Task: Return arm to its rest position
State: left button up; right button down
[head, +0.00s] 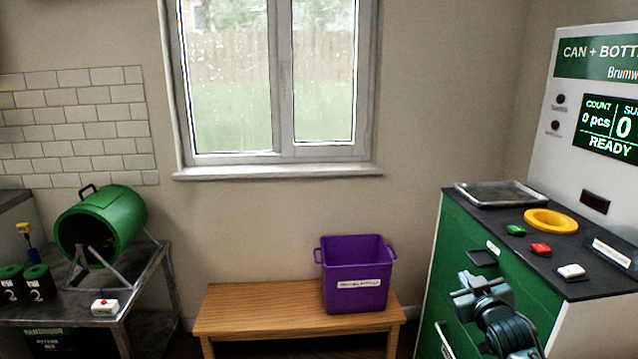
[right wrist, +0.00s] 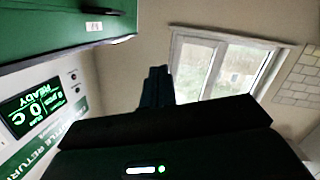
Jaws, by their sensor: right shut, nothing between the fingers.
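My right gripper (head: 475,288) is in the lower right of the head view, in front of the green cabinet of the can and bottle machine (head: 465,240). It is shut and empty. In the right wrist view, its dark fingers (right wrist: 157,88) are together, with the window behind them. The wrist picture is turned, so the machine's display is upside down at the left. My left gripper is in neither view.
A wooden bench (head: 265,310) holds a purple crate (head: 357,270) left of the machine. The machine top carries a metal tray (head: 500,194), a yellow ring (head: 550,221) and several buttons. A green drum (head: 118,212) stands on a table at the left.

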jog(key=s+a+f+g+y, duration=0.25)
jog(key=s+a+f, duration=0.65)
jog(key=s+f, duration=0.5)
jog(key=s+a+f+g, duration=0.1)
jog(key=s+a+f, duration=0.1)
jog(key=s, duration=0.5)
jog(key=s+a+f+g+y, duration=0.1)
jog(key=s+a, duration=0.3)
jog(key=s, duration=0.4)
jog(key=s+a+f+g, duration=0.1)
jog(key=s+a+f, duration=0.2)
jog(key=s, duration=0.4)
jog(key=shift+s+y, duration=0.2)
jog(key=shift+y, duration=0.15)
jog(key=shift+d, duration=0.1)
